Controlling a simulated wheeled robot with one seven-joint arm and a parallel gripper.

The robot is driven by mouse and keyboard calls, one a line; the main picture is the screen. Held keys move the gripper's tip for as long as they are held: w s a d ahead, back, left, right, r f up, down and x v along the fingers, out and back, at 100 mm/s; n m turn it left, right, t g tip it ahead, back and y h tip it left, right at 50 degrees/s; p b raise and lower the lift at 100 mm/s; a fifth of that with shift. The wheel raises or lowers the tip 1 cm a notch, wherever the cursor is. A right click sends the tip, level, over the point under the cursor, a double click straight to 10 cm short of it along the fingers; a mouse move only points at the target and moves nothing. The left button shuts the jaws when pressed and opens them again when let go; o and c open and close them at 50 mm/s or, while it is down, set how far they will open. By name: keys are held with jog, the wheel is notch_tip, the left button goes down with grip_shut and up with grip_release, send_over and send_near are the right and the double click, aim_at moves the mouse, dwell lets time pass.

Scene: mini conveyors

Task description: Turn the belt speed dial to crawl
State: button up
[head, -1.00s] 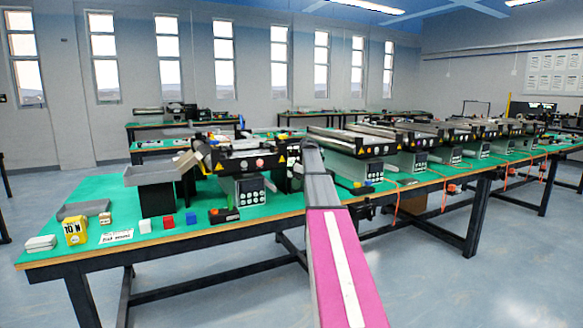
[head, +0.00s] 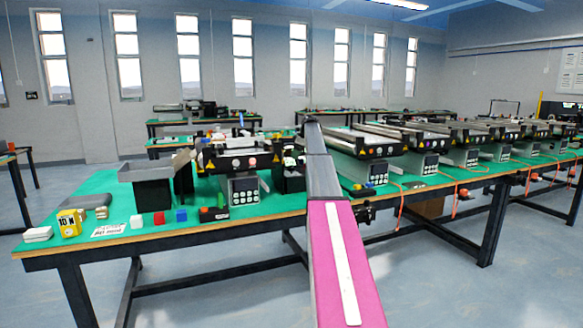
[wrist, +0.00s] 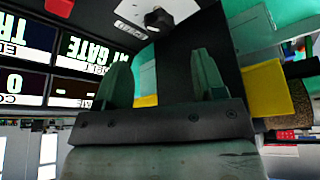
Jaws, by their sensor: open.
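A dark knob (wrist: 158,20) on a pale plate shows at the top of the wrist view; it may be the belt speed dial, but its setting cannot be read. My gripper (wrist: 160,65) is open and empty. Its two green-grey fingers stand apart below the knob, with a visible gap. In the head view, a control box (head: 245,190) with pale buttons hangs under the front of the nearest conveyor (head: 240,160). My arm crosses the picture just right of that conveyor, and I cannot make out my gripper there.
Status displays (wrist: 85,60) fill the wrist view's left. Floor in front is clear.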

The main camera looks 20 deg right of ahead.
aim_at(291, 170)
jog(key=x, duration=0.7)
jog(key=shift+d, duration=0.1)
jog(key=c, duration=0.9)
